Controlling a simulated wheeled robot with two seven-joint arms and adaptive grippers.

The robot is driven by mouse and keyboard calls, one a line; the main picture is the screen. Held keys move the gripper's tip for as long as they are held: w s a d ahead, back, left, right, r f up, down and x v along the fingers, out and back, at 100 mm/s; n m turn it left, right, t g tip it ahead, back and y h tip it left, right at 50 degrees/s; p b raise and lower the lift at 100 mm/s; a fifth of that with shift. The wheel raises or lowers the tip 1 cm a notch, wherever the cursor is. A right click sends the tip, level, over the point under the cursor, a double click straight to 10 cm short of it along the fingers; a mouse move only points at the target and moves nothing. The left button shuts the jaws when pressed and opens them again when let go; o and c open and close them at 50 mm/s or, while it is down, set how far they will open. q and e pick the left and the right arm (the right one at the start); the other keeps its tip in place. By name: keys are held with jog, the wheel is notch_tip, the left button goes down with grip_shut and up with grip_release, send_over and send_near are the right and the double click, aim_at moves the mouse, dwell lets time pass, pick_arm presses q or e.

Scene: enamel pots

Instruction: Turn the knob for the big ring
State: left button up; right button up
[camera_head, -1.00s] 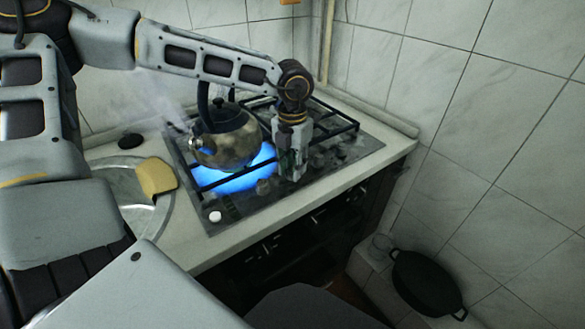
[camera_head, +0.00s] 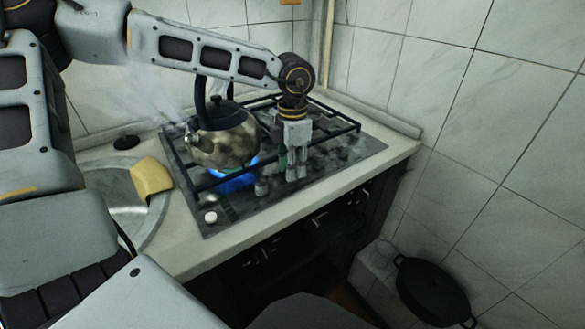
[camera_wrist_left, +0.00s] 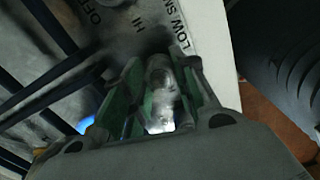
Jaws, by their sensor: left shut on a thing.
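My left gripper (camera_head: 297,176) is over the front of the dark gas hob (camera_head: 372,147), pointing down. In the left wrist view its green-padded fingers (camera_wrist_left: 160,100) are shut on a pale metallic knob (camera_wrist_left: 160,78). The panel beside it carries the words OFF, HI and LOW. In the head view the fingers hide the held knob. A steaming kettle (camera_head: 228,142) stands on the left ring, left of the gripper, over a small blue flame (camera_head: 236,181). My right gripper is not in view.
Another knob (camera_head: 261,187) is just left of the gripper, and a white button (camera_head: 210,217) is at the hob's front left corner. A yellow sponge (camera_head: 151,178) lies by the sink (camera_head: 125,215). A black pan (camera_head: 432,288) is low at the right.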

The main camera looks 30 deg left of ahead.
pick_arm(q)
jog(key=m, duration=0.3)
jog(key=shift+b, duration=0.35)
jog(key=m, duration=0.2)
jog(key=shift+m, duration=0.9)
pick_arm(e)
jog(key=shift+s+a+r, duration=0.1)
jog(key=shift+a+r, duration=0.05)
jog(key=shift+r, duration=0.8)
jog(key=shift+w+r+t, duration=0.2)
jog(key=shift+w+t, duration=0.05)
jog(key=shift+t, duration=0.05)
pick_arm(q)
jog(key=o, duration=1.1)
jog(key=shift+r, duration=6)
